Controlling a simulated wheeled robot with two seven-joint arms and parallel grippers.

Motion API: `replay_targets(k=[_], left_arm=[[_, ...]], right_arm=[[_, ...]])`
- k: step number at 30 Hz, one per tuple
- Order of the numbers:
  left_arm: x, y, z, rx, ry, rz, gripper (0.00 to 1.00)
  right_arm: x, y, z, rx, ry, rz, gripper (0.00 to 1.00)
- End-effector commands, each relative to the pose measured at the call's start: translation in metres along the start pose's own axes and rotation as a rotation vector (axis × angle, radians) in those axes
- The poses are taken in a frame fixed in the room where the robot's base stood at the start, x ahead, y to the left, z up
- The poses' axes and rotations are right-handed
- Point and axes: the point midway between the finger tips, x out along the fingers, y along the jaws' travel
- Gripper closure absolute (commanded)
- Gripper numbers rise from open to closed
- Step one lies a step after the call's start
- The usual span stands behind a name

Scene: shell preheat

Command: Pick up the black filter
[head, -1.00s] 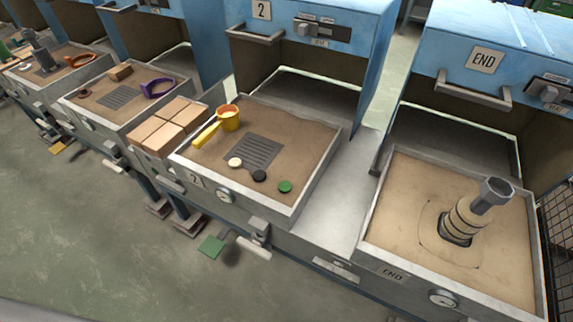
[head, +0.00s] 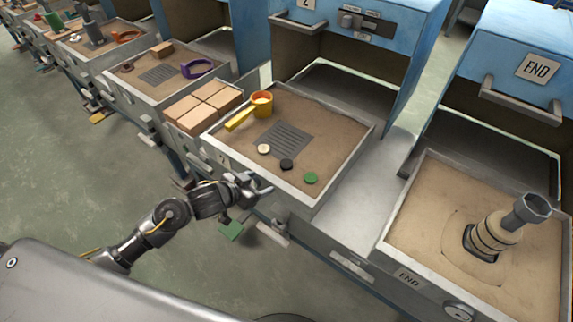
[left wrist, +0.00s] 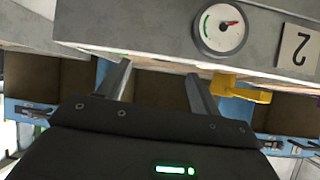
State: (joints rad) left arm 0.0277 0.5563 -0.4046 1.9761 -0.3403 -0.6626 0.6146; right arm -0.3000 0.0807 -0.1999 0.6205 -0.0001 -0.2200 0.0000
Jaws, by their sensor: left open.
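The black filter (head: 286,165) is a small dark disc on the sandy bed of tray 2 (head: 296,195) in the head view. It lies between a white disc (head: 264,149) and a green disc (head: 310,178), apart from both. My left gripper (head: 262,187) is open and empty, outside the front wall of tray 2, short of the filter. In the left wrist view its two fingers (left wrist: 158,88) stand apart with nothing between them. The filter does not show in the left wrist view. My right gripper is not in view.
A yellow-handled cup (head: 262,103) and a dark grate (head: 284,139) are in tray 2. Cardboard boxes (head: 203,106) sit at its left. The END tray (head: 420,222) with a grey-topped column (head: 497,229) stands at right. A gauge (left wrist: 221,32) is on the wall near my left gripper.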

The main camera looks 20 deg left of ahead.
Motion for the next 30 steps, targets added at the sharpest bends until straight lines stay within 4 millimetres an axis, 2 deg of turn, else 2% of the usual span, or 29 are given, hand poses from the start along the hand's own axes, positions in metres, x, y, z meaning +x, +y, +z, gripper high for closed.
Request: replay_targets(k=[4,10,14,24,30], left_arm=[[0.008,-0.015,-0.016,0.015,0.039,0.055,0.35],[0.013,-0.026,-0.025,0.012,0.061,0.101,0.35],[0.016,-0.026,-0.026,0.009,0.062,0.105,0.35],[0.062,-0.021,-0.029,0.009,0.063,0.104,0.35],[0.070,-0.020,-0.029,0.010,0.062,0.104,0.35]], right_arm=[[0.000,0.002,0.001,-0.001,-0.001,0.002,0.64],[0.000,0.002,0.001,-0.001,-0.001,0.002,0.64],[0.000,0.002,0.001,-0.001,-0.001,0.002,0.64],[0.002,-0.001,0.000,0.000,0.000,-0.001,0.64],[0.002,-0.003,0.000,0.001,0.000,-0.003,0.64]])
